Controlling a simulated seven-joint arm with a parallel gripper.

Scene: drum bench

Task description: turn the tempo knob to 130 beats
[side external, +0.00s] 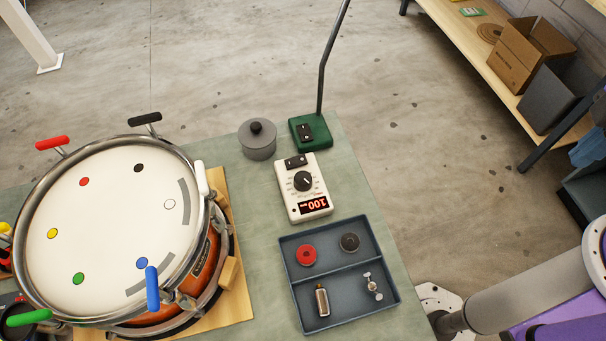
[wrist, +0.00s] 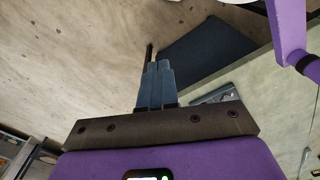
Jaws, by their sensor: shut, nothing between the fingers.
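The tempo box (side external: 304,187) is a white metronome lying on the bench in the side external view. Its round black tempo knob (side external: 303,181) sits in the middle of a printed dial. Its red display (side external: 314,204) appears upside down in this view and reads 100. My gripper (wrist: 157,66) shows in the wrist view, with its fingers shut together and empty. It is out of the side external view, where only part of my arm shows at the right edge. The metronome is not recognizable in the wrist view.
A blue-grey tray (side external: 338,268) holds a red disc, a dark disc and small metal parts. A green lamp base (side external: 311,131) with a tall post and a grey lidded pot (side external: 257,140) stand behind the metronome. A drum (side external: 110,225) with coloured handles fills the left.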

